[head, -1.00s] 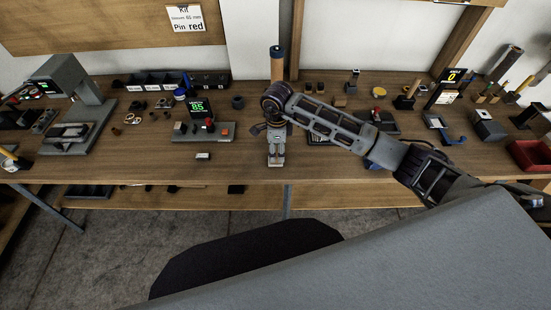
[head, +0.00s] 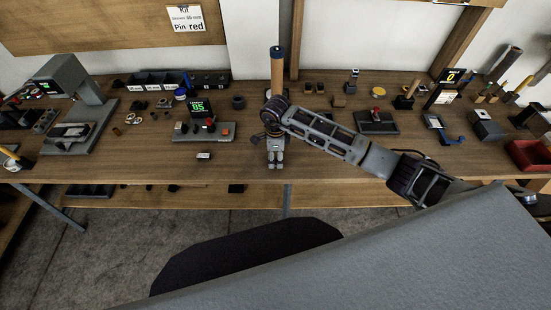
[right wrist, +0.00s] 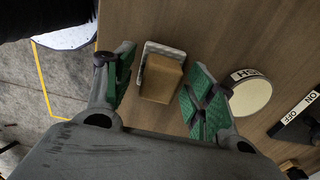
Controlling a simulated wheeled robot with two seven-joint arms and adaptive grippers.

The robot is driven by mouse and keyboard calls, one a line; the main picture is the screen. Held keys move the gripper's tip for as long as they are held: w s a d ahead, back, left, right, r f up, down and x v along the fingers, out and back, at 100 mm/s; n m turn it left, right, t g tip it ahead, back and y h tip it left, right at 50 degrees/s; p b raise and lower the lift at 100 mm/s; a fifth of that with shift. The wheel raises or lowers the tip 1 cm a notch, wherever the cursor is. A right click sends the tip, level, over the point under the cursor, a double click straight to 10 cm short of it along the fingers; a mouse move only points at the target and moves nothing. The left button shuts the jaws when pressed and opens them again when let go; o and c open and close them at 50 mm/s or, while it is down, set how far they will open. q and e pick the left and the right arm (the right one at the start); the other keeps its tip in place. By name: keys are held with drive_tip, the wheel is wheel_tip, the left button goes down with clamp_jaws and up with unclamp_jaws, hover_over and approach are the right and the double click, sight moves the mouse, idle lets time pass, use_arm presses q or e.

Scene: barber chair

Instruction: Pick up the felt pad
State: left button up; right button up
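My right gripper (head: 275,163) points down at the front of the workbench, just left of the bench's middle post. In the right wrist view the right gripper (right wrist: 158,92) is open, with a green-padded finger on each side. Between the fingers lies a tan block-like piece (right wrist: 161,77), with a pale speckled edge showing behind it. It looks most like the felt pad, but I cannot tell for sure. It is not held, and I see a gap on both sides. In the head view the gripper hides it. My left gripper is not in view.
A round cream disc with a printed label (right wrist: 250,95) lies right of the fingers, and an ON/OFF switch plate (right wrist: 300,118) beyond it. A box with a green display (head: 203,122) stands left of my gripper. A red bin (head: 531,155) is at the far right.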

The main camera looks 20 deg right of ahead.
drive_tip(key=c, duration=0.9)
drive_tip(key=shift+r, duration=0.15)
wheel_tip(320, 180, up, 10)
drive_tip(key=shift+f+b, duration=0.2)
drive_tip(key=shift+b, duration=0.45)
drive_tip(key=o, duration=0.5)
drive_tip(key=c, duration=0.4)
drive_tip(key=shift+s+r+p, duration=0.1)
drive_tip(key=shift+s+p, duration=0.05)
drive_tip(key=shift+p, duration=0.15)
